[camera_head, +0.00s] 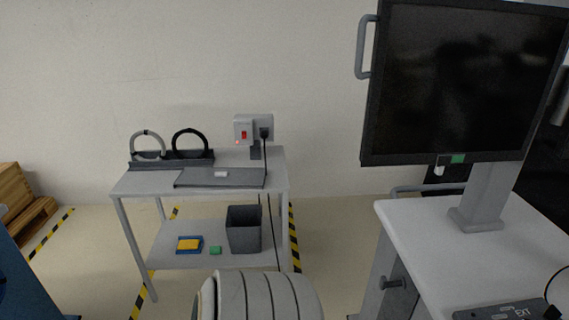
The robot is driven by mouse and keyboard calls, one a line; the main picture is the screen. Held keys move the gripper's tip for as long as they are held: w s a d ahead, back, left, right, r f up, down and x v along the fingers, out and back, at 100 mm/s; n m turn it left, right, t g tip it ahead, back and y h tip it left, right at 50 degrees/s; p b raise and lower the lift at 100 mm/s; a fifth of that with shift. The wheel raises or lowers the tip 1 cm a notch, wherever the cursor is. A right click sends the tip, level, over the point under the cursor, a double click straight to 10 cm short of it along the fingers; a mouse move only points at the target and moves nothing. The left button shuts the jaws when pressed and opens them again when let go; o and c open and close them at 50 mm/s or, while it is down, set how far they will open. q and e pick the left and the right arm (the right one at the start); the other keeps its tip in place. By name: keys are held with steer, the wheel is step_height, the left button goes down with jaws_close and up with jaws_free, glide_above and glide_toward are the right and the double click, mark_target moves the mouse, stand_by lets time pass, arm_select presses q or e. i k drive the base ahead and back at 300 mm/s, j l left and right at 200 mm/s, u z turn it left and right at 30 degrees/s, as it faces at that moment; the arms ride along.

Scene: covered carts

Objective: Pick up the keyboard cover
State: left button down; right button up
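A flat dark grey panel (245,179) lies on the top of the small table (147,182), with a small white piece (221,174) on it. It may be the keyboard cover, but I cannot tell for sure. No keyboard shows clearly. Neither of my grippers is in view.
A cart (408,220) with a large dark monitor (465,85) stands at the right, a dark box marked EXT (500,311) at its front edge. Two headband-like loops stand in a dark rack (143,166) on the table. A grey bin (243,238) is on its lower shelf. A cable hangs in front.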

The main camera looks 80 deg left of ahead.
mark_target(217, 177)
steer(key=u, duration=3)
steer(key=i+j+z, duration=0.2)
steer(key=i, duration=0.3)
steer(key=i+j+z, duration=0.2)
steer(key=i+j, duration=0.2)
steer(key=i, duration=0.1)
